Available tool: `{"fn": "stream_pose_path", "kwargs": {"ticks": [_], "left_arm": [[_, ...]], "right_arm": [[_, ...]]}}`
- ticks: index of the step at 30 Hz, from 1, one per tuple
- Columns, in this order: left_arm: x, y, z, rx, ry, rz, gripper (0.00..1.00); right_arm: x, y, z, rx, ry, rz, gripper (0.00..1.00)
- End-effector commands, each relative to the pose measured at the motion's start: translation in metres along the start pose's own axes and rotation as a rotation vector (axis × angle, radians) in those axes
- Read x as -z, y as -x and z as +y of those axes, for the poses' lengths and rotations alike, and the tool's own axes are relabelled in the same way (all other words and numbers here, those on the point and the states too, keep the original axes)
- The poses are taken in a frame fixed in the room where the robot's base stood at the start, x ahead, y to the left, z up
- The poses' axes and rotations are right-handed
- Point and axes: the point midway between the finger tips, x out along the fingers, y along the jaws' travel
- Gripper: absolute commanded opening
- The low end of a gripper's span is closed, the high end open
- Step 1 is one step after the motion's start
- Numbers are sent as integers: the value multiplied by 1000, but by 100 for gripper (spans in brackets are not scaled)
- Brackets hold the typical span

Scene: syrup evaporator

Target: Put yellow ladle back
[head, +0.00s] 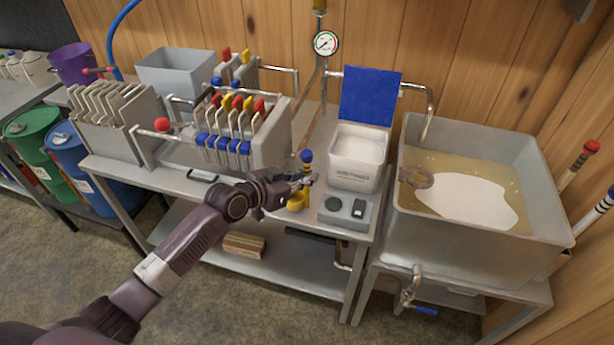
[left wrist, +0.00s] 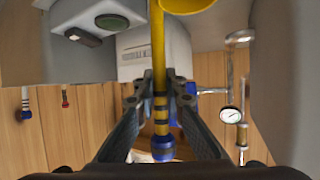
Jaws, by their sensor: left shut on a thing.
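The yellow ladle has a striped handle with a blue end (head: 306,156) and a yellow bowl (head: 296,202). It hangs roughly upright, bowl down, near the front edge of the steel table. My left gripper (head: 303,180) is shut on its handle just below the blue end. In the left wrist view, the gripper (left wrist: 160,88) closes around the banded part of the yellow handle (left wrist: 158,45). Part of the bowl (left wrist: 187,4) shows at the top edge there. My right gripper is in neither view.
A scale (head: 347,212) and a white tub with its blue lid raised (head: 355,165) stand just right of the ladle. The filter press (head: 265,140) is to the left. The evaporator pan (head: 480,245) is further right, with two striped handles, red-ended (head: 591,147) and blue-ended (head: 610,193), beside it.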

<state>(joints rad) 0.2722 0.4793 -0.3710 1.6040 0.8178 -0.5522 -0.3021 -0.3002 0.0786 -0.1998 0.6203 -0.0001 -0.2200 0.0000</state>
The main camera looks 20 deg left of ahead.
Motion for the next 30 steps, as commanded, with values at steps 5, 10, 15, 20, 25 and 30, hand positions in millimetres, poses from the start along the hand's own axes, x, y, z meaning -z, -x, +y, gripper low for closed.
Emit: {"fn": "stream_pose_path", "kwargs": {"ticks": [5,10,15,20,25,30], "left_arm": [[-4,-2,0,0,0,1,0],[-4,-2,0,0,0,1,13],[-4,-2,0,0,0,1,30],[-4,-2,0,0,0,0,30],[-5,-2,0,0,0,-1,46],[-5,-2,0,0,0,-1,54]], "right_arm": [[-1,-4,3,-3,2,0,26],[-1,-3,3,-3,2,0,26],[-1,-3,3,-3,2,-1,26],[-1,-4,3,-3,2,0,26],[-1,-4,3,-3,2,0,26],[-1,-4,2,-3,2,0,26]]}}
